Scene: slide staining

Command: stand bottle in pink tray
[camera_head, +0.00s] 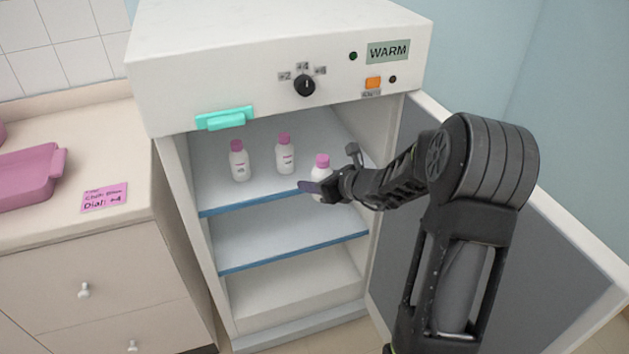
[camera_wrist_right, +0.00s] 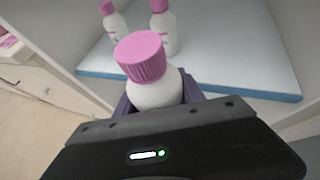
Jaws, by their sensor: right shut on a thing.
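My right gripper (camera_head: 328,187) is shut on a white bottle with a pink cap (camera_head: 322,164) at the front right of the cabinet's top shelf. In the right wrist view the held bottle (camera_wrist_right: 154,88) looks upright between the fingers; its base is hidden, so I cannot tell whether it touches the shelf. Two similar bottles stand upright on the same shelf, one at the left (camera_head: 239,162) and one in the middle (camera_head: 285,155). The pink tray (camera_head: 30,178) lies on the counter at the far left, partly cut off by the frame. My left gripper is not in view.
Lower shelves look empty. A pink note (camera_head: 104,197) reading "Dial: +4" lies on the counter (camera_head: 120,140).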

